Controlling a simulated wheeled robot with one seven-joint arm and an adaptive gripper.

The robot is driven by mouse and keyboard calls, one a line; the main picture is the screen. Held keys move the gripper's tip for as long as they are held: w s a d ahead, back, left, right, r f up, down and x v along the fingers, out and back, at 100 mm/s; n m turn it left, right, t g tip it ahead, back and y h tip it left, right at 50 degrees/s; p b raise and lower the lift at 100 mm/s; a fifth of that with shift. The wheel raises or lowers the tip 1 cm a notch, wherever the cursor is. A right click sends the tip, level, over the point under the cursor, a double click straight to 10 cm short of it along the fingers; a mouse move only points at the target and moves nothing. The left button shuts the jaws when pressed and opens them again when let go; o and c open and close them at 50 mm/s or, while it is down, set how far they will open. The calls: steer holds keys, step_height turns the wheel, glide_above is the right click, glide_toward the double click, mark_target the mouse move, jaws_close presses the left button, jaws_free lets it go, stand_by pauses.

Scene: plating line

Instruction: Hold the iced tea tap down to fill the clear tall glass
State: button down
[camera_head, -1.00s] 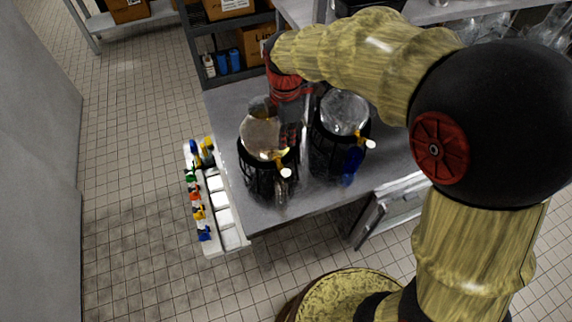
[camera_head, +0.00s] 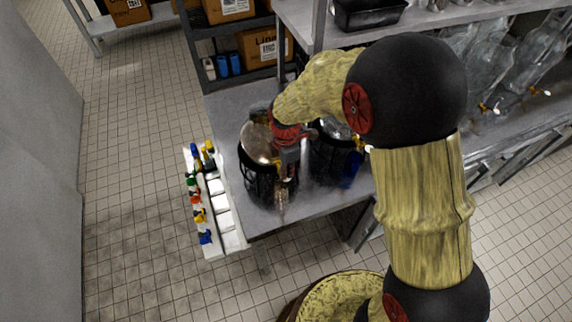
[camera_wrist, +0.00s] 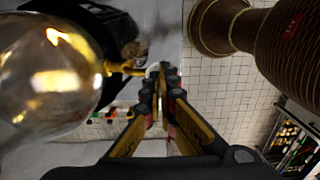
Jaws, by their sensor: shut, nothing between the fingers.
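The iced tea dispenser (camera_head: 257,142), a round jar of brownish liquid on a black stand, is at the left of the counter. In the wrist view its jar (camera_wrist: 45,80) fills the left side. Its gold tap with a pale tip (camera_wrist: 125,69) points at my fingertips. My gripper (camera_head: 287,178) is shut and empty, reaching down in front of this dispenser and covering the tap in the head view. In the wrist view my fingertips (camera_wrist: 161,72) are right at the tap's tip; whether they touch, I cannot tell. The clear tall glass (camera_head: 281,205) stands below, faint and partly hidden.
A second dispenser (camera_head: 328,158) stands close on the right, with a blue glass (camera_head: 350,170) before it. A white rack (camera_head: 230,238) of colourful bottles hangs at the counter's left end. The grey counter (camera_head: 232,100) is bare behind the dispensers. Shelves with boxes stand behind.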

steer(key=shift+s+f+b, duration=0.1)
steer(key=shift+f+b, duration=0.15)
steer(key=shift+b, duration=0.15)
